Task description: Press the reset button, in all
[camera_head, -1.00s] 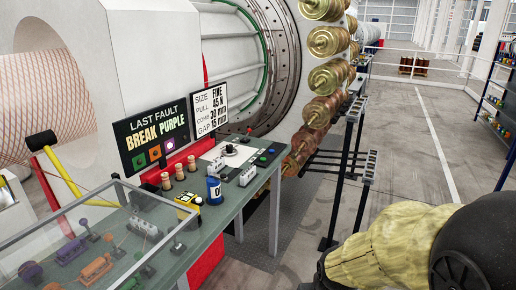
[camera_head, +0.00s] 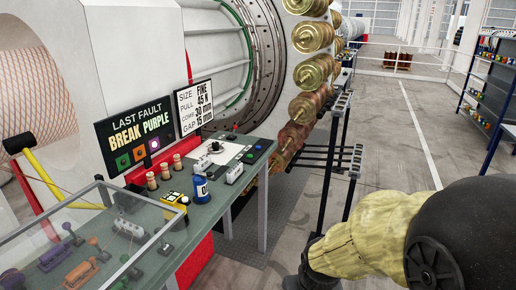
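A dark button panel (camera_head: 252,153) sits at the right end of the grey-green bench (camera_head: 222,205). It bears small coloured buttons, with a green one and a blue one visible. A red knob (camera_head: 235,127) stands at the bench's back edge. No lettering there is legible, so I cannot tell which one is the reset button. My arm, in a yellow sleeve with a dark cuff, is at the lower right, apart from the bench. My gripper's fingers do not show.
A fault sign (camera_head: 143,132) reads "BREAK PURPLE". A blue bottle (camera_head: 200,188), a yellow device (camera_head: 175,203) and wooden pegs (camera_head: 165,172) stand on the bench. A clear-lidded case (camera_head: 85,235) is at front left. Brass spools (camera_head: 313,72) and a black stand (camera_head: 330,170) rise behind.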

